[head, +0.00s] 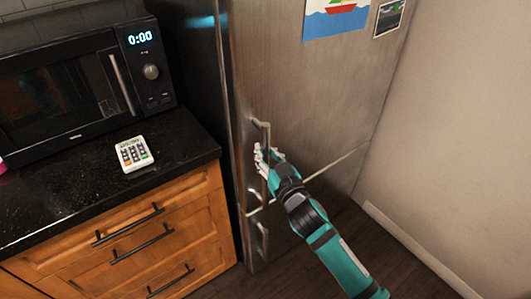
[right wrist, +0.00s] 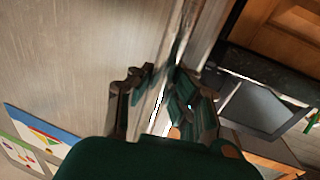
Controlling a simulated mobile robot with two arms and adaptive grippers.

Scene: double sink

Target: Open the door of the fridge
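The fridge (head: 300,90) is a tall brushed-metal unit, and its upper door looks closed. A vertical metal bar handle (head: 264,130) sits near the left edge of the upper door. My right gripper (head: 264,158) is at the lower half of this handle. In the right wrist view, the fingers of the right gripper (right wrist: 163,88) stand apart, one on each side of the handle bar. They look open, and firm contact with the bar cannot be made out. A second handle (head: 262,240) is on the lower door. My left gripper is not in view.
A black microwave (head: 70,95) and a small white keypad device (head: 133,153) stand on the dark counter (head: 60,195) left of the fridge. Wooden drawers (head: 140,240) are below. A pale wall (head: 460,140) is close on the right. Pictures (head: 336,18) hang on the upper door.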

